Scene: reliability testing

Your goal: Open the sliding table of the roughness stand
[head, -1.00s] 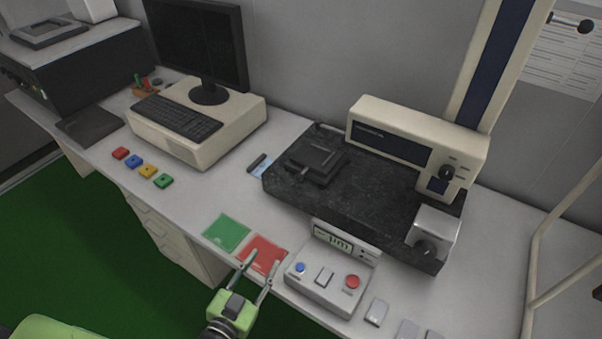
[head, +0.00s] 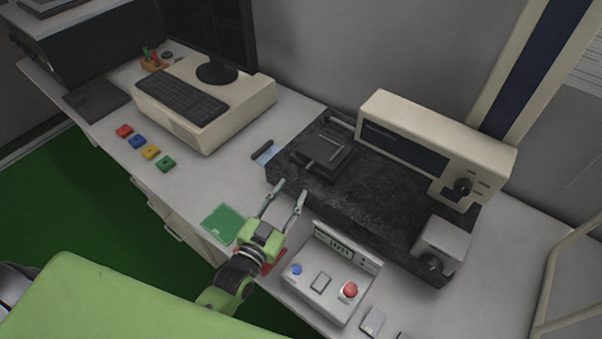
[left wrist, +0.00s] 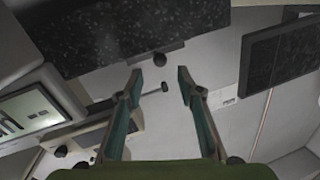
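The roughness stand is a black speckled granite base (head: 375,195) with a cream drive unit (head: 425,140) along its back. A dark square sliding table (head: 318,152) sits on the base's left part, with a short bar at its back edge. My left gripper (head: 290,190) is open and empty, its fingertips just in front of the base's front left edge and apart from the sliding table. In the left wrist view the open fingers (left wrist: 158,75) point toward the dark slab (left wrist: 110,35), and a small dark round knob (left wrist: 160,60) shows near its edge. My right gripper is not in view.
A control box (head: 328,273) with blue and red buttons stands right of my left gripper. A keyboard (head: 183,103) and monitor stand behind left.

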